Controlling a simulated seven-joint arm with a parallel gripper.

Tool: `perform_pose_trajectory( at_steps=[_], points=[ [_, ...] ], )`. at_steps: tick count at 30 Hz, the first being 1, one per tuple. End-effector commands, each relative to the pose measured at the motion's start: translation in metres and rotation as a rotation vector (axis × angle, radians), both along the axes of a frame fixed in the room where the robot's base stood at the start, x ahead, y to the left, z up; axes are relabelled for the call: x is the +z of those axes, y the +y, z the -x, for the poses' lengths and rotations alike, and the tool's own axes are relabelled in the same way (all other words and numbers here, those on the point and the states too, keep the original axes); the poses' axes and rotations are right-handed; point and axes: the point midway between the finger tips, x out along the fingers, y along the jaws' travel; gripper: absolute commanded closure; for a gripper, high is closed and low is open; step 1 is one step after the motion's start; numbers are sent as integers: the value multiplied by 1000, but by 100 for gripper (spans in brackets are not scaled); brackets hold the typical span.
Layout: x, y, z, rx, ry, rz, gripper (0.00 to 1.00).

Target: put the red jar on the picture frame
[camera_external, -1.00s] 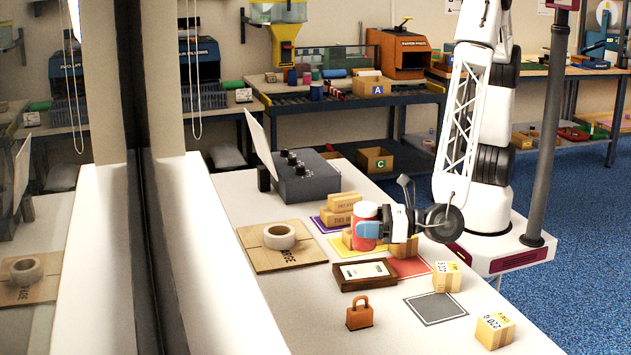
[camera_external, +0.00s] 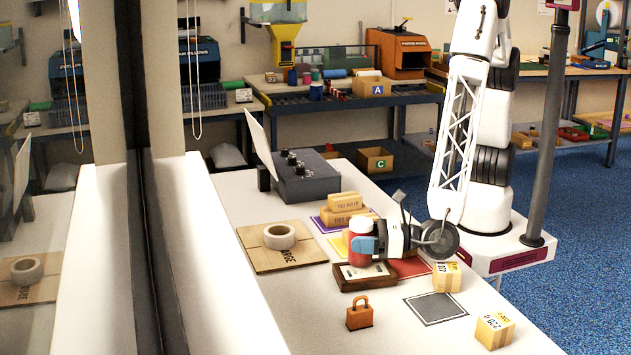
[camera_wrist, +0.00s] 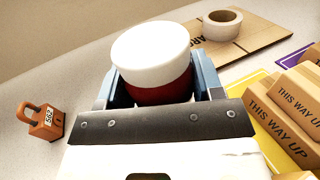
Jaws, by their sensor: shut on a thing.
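The red jar (camera_external: 360,251) has a white lid and is upright between the blue fingers of my gripper (camera_external: 362,246). The jar also shows in the wrist view (camera_wrist: 158,80), where my gripper (camera_wrist: 160,88) is shut on it from both sides. The picture frame (camera_external: 352,283) is a brown tray-like frame with a pale face, lying flat on the table. The jar is over the frame's back part in the external view and hides some of it. I cannot tell whether the jar's base touches the frame. In the wrist view the frame is hidden.
An orange padlock (camera_external: 359,313) stands in front of the frame. A tape roll (camera_external: 279,237) lies on a flat carton (camera_external: 250,250) to the left. Small boxes (camera_external: 345,206) stand behind. More boxes (camera_external: 446,276) and a grey mat (camera_external: 435,309) are to the right.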

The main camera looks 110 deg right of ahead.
Motion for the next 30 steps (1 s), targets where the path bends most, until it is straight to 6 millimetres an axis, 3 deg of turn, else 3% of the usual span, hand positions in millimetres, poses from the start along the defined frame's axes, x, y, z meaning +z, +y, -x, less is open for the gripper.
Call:
perform_pose_trajectory(
  at_steps=[15,16,21,30],
  points=[
    [-6,0,0,0,0,-1,68],
    [-6,0,0,0,0,-1,38],
    [-6,0,0,0,0,-1,14],
    [-5,0,0,0,0,-1,14]
  ],
)
